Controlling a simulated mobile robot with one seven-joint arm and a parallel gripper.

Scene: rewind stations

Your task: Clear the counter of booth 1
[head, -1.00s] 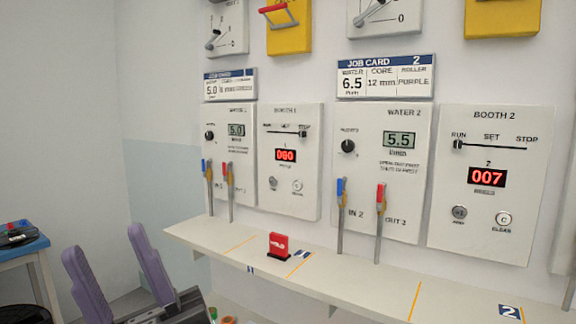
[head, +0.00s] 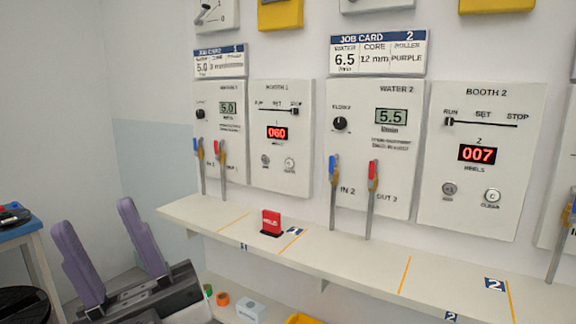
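The booth 1 panel (head: 281,136) is on the wall at the middle left in the head view. Its red counter display (head: 277,132) reads 060. Below the display are a dark round button (head: 265,160) on the left and a pale one (head: 289,163) on the right; their labels are too small to read surely. The panel's slider knob (head: 295,110) is at the right, STOP end. My gripper (head: 95,217) is at the lower left, its two purple fingers apart with nothing between them. It is well away from the panel.
A shelf (head: 340,252) runs below the panels and bears a red HOLD sign (head: 271,222). Upright valve levers (head: 222,165) stand left of the booth 1 panel. The booth 2 panel (head: 482,160) reads 007, its slider at RUN. A blue table (head: 20,232) stands far left.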

